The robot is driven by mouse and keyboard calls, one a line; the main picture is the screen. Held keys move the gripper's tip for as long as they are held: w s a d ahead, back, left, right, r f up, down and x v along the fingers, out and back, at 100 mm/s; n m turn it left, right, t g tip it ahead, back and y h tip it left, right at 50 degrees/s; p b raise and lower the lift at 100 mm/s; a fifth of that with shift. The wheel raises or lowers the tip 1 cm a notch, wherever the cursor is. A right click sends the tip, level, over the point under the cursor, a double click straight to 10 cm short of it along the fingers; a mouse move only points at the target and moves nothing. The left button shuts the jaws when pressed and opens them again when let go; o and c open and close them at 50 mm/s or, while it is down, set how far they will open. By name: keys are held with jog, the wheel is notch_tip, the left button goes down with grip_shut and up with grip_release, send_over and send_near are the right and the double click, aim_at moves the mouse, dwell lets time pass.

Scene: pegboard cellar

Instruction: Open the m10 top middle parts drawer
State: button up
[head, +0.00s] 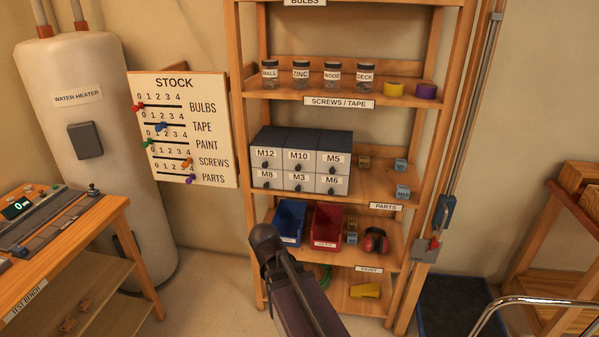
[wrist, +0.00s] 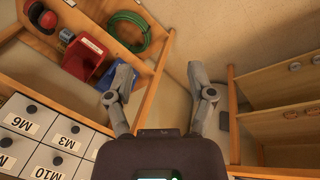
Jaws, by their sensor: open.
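The M10 drawer (head: 299,160) is the top middle front of a grey cabinet (head: 301,139) on a wooden shelf. It looks shut, flush with the M12 drawer (head: 267,158) and the M5 drawer (head: 333,162), and has a small dark knob below its label. In the wrist view the M10 drawer (wrist: 44,165) shows at the lower left, partly cut off by the picture edge. My gripper (wrist: 158,80) is open and empty in the wrist view, well to the right of the drawers and touching nothing. I cannot make out its fingers in the head view.
Blue bin (head: 290,222), red bin (head: 327,227) and ear defenders (head: 376,240) sit on the shelf below. Jars (head: 301,75) and tape rolls stand above. A wooden post and grey pipe (head: 468,110) bound the rack's right side. A test bench (head: 62,250) stands at left.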

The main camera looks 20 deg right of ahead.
jog(key=w+d+n+t+h+b, duration=0.1)
jog(key=w+d+n+t+h, duration=0.15)
jog(key=w+d, duration=0.25)
jog(key=n+t+h+b, duration=0.55)
jog(key=n+t, duration=0.55)
jog(key=n, duration=1.3)
send_near(298, 169)
jog(key=shift+s+a+r+y+b, duration=0.1)
jog(key=shift+s+a+y+b, duration=0.1)
jog(key=shift+s+a, duration=0.4)
jog(key=shift+s+a+r+y+b, duration=0.15)
jog(key=shift+s+a, duration=0.1)
jog(key=shift+s, duration=0.55)
jog(key=x, duration=1.3)
jog(key=shift+w+d+f, duration=0.2)
jog(key=shift+w+d, duration=0.05)
jog(key=shift+d, duration=0.05)
grip_shut()
